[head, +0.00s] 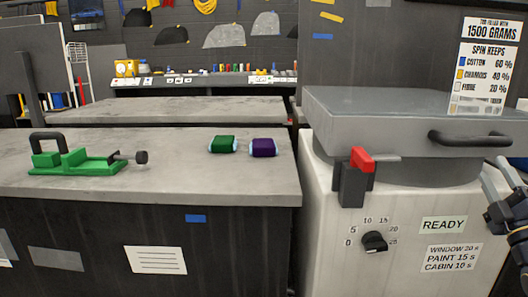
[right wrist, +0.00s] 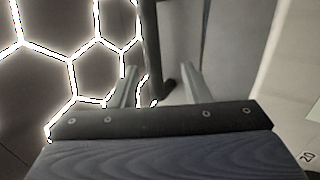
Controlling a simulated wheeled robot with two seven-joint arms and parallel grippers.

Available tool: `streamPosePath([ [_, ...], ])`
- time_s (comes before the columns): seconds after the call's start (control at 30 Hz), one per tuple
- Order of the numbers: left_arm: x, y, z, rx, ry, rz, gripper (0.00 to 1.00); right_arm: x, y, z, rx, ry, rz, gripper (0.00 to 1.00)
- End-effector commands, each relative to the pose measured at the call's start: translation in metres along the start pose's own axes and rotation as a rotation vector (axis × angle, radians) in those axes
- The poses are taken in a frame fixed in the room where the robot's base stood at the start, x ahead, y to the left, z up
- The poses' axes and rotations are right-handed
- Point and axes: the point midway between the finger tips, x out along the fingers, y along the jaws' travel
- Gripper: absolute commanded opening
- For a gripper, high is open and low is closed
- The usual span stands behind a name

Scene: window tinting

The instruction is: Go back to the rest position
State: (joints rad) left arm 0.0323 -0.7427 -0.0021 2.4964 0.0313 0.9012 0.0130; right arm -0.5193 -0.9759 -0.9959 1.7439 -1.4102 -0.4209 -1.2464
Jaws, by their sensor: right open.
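My right gripper (head: 500,180) is at the right edge of the head view, beside the white machine and below the right end of the black lid handle (head: 468,138). It is open. In the right wrist view its two grey fingers stand apart (right wrist: 159,88), with nothing gripped. A dark bar (right wrist: 150,40), which looks like the lid handle, shows beyond and between the fingertips; I cannot tell how far off it is. My left gripper is not in view.
The white machine (head: 400,215) has a closed grey lid (head: 385,115), a red-topped latch (head: 361,162) and a dial (head: 374,242).

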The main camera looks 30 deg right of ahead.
Motion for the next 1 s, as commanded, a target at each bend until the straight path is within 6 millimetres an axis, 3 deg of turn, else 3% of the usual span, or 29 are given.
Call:
streamPosePath([
  [0.07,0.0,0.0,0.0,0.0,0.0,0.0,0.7,0.001,0.001,-0.004,0.025,0.001,-0.009,0.43],
  [0.17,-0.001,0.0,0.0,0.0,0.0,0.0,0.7,0.003,0.004,-0.028,0.174,0.0,-0.073,0.43],
  [0.27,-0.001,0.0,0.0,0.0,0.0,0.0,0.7,-0.001,-0.004,-0.084,0.465,-0.003,-0.235,0.43],
  [0.37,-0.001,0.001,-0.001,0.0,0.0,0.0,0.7,-0.019,-0.024,-0.153,0.754,-0.023,-0.461,0.43],
  [0.5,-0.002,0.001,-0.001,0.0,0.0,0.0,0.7,-0.067,-0.061,-0.242,1.053,-0.108,-0.805,0.43],
  [0.6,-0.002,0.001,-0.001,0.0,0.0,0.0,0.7,-0.115,-0.085,-0.295,1.197,-0.212,-1.051,0.43],
  [0.7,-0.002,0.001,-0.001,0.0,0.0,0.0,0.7,-0.162,-0.102,-0.334,1.287,-0.337,-1.263,0.43],
  [0.8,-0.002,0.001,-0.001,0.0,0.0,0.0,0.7,-0.204,-0.113,-0.361,1.332,-0.458,-1.431,0.43],
  [1.0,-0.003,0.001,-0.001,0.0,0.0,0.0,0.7,-0.278,-0.123,-0.395,1.359,-0.706,-1.692,0.43],
])
